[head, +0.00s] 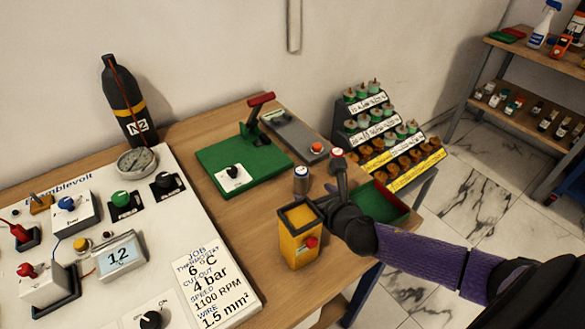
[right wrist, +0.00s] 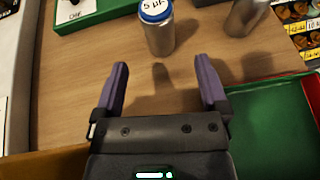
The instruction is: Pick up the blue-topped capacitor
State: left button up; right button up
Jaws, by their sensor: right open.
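The blue-topped capacitor (head: 301,182) is a silver can standing upright on the wooden table, behind the yellow box in the head view. In the right wrist view the blue-topped capacitor (right wrist: 159,35) stands beyond my fingertips, roughly centred between them, with its blue-rimmed white label upward. My right gripper (head: 336,184) is just right of it in the head view, apart from it. In the right wrist view my right gripper (right wrist: 163,78) has its purple fingers spread, with bare table between them. My left gripper is not in view.
A red-topped can (head: 337,157) stands behind my right gripper. A yellow box (head: 299,247) is in front of the capacitor, and a green-lined red tray (head: 402,217) is to the right. A green board (head: 215,160) lies behind left. A white panel (head: 190,215) fills the left.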

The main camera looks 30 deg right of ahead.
aim_at(304, 184)
jog(key=b+x, duration=0.3)
jog(key=x, duration=0.4)
jog(key=shift+w, duration=0.4)
